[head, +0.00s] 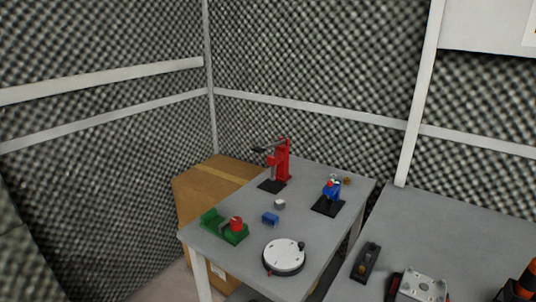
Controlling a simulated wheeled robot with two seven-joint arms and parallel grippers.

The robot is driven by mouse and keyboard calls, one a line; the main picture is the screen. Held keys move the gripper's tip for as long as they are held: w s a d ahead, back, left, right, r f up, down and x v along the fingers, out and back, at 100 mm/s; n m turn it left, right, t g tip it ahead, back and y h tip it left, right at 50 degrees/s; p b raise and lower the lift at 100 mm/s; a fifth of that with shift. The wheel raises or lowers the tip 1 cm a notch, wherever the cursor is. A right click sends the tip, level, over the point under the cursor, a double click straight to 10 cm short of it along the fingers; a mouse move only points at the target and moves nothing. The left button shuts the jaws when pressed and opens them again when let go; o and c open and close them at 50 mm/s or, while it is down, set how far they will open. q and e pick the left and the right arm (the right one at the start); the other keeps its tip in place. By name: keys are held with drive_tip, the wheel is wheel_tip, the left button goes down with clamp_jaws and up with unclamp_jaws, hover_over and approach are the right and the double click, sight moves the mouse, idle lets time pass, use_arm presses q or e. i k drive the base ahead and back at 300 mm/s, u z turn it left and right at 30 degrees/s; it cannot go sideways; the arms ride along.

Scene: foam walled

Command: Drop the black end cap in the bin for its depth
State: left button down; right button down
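I cannot pick out a black end cap for certain in the head view. No bin can be made out for certain either. Neither of my grippers is in view.
A grey table (320,233) holds a red press (283,160), a blue device (331,191), a green fixture (220,229) with a red part, a blue block (270,219) and a white round plate (284,255). A second table (455,225) stands right. A cardboard box (195,190) stands behind.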

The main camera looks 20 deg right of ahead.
sight(326, 203)
drive_tip(key=u, duration=1.5)
drive_tip(key=i, duration=1.25)
drive_tip(key=z, duration=3.3)
drive_tip(key=i, duration=0.45)
drive_tip(key=u, duration=0.1)
